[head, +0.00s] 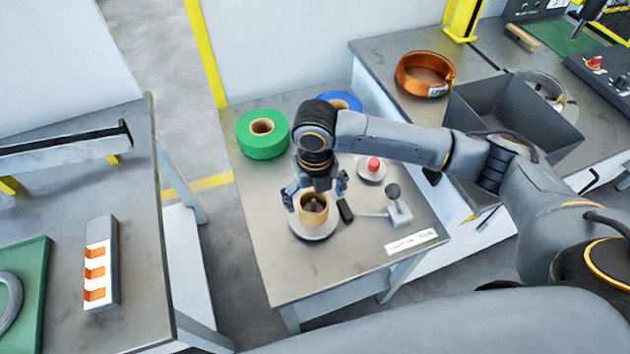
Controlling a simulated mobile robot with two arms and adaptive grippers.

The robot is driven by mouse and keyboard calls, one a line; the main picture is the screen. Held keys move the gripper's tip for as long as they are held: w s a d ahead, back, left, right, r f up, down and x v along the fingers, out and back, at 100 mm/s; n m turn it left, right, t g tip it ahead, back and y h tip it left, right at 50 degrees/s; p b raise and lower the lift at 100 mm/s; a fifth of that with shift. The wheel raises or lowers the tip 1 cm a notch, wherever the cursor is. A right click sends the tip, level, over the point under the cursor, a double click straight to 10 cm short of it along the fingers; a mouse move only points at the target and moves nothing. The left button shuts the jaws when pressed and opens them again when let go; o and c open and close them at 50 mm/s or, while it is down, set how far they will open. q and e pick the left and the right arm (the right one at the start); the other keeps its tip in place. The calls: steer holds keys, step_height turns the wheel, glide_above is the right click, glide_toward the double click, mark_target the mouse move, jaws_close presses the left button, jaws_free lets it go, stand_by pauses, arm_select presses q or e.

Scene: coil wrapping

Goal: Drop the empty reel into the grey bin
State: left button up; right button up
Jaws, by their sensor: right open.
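The empty reel, a tan cardboard core (313,211), stands upright on a round metal plate (312,232) in the middle of the centre table. A dark post shows inside its opening. My right gripper (315,192) is directly above the reel, pointing down and open, with its fingers apart on either side of the reel's top. I cannot tell whether they touch it. The grey bin (470,123) stands on the right-hand bench, partly hidden behind my right arm. My left gripper is not in view.
A green tape roll (262,135) and a partly hidden blue roll (347,101) sit behind the reel. A red button (374,163) and a small lever device (398,209) stand to its right. A copper coil (424,74) lies left of the bin.

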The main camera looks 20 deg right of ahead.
mark_target(315, 210)
steer(key=shift+f, duration=2.65)
steer(key=c, duration=1.4)
steer(key=shift+o, duration=0.2)
step_height(315, 210, up, 10)
steer(key=p, duration=1)
steer(key=shift+f, duration=0.15)
